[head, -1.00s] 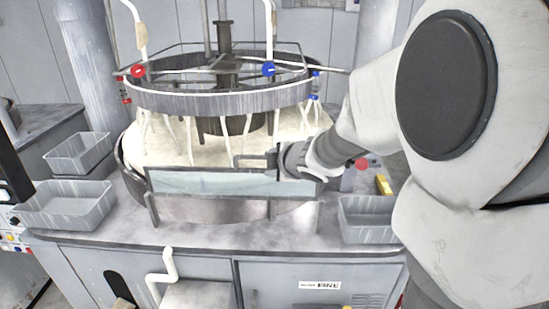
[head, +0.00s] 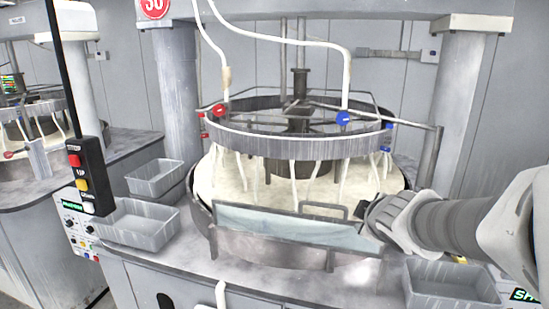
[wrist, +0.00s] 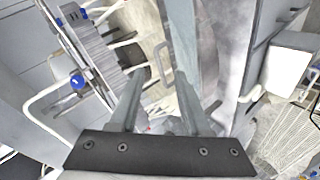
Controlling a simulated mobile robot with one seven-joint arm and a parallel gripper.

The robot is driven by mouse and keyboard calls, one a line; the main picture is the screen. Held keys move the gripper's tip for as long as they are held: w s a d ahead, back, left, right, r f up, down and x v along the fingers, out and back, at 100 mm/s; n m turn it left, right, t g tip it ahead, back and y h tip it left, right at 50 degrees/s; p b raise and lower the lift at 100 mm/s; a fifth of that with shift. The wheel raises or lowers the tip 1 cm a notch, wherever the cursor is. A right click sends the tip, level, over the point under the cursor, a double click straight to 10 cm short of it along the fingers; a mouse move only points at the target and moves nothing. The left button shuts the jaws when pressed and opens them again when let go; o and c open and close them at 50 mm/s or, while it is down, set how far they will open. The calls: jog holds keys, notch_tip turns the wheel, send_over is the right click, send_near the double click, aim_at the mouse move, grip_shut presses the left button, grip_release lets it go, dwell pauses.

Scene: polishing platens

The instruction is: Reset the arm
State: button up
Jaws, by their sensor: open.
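My gripper (head: 364,212) is at the right end of the pale, upright guard panel (head: 285,226) on the front of the round polishing machine (head: 305,143). A dark loop handle (head: 322,205) stands at the panel's top edge, just left of my gripper in the head view. In the wrist view my gripper (wrist: 160,82) has its two grey fingers apart, with nothing held. The handle (wrist: 163,62) shows just past the fingertips, with the panel (wrist: 187,35) beside it. The exact gap between fingers and handle cannot be told.
Two grey bins (head: 137,224) (head: 156,178) sit on the bench at left, and another bin (head: 450,286) at front right below my arm. A hanging button pendant (head: 90,178) is at far left. White hoses (head: 346,75) hang over the ring.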

jog(key=s+a+f+m+g+b, duration=0.1)
jog(key=s+a+f+m+g, duration=0.1)
jog(key=s, duration=0.5)
jog(key=s+a+f+m+g+y+b, duration=0.1)
jog(key=s+a+m, duration=0.1)
jog(key=s+m, duration=0.3)
jog(key=s+a+f+m+g+b, duration=0.1)
jog(key=s+m, duration=0.3)
jog(key=s, duration=0.6)
jog(key=shift+a+f+g+y, duration=0.3)
jog(key=shift+a+f+g, duration=0.4)
jog(key=shift+f+g, duration=0.1)
